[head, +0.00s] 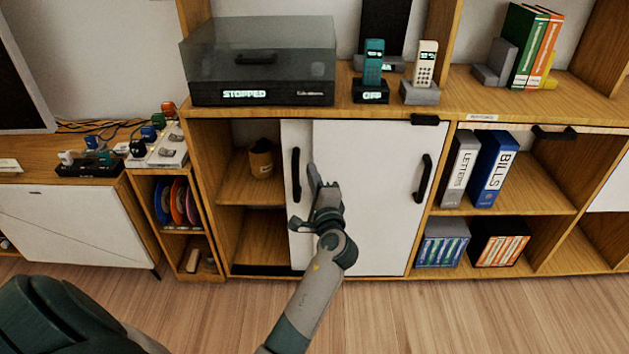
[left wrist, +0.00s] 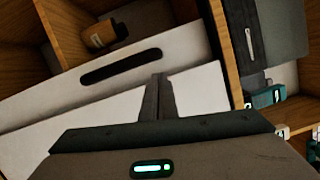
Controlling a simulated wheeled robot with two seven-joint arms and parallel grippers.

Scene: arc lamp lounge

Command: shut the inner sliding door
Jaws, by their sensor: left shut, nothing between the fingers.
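The inner sliding door (head: 303,225) is a white panel with a black upright handle (head: 295,175). It shows as a narrow strip left of the outer white door (head: 375,215), which overlaps the rest of it. Left of it the compartment (head: 250,225) is open. In the left wrist view the inner door (left wrist: 60,98) and its dark handle (left wrist: 120,67) lie beyond the outer door's edge. My left gripper (head: 316,172) is shut and empty, in front of the doors, just right of that handle. Its fingertips (left wrist: 157,78) appear near the outer door's edge; contact cannot be told. My right gripper is not in view.
The outer door has its own black handle (head: 422,178). A brown mug (head: 261,158) stands on the shelf inside the open compartment. A smoky-lidded turntable (head: 260,65) and phones stand on top. The floor in front is clear.

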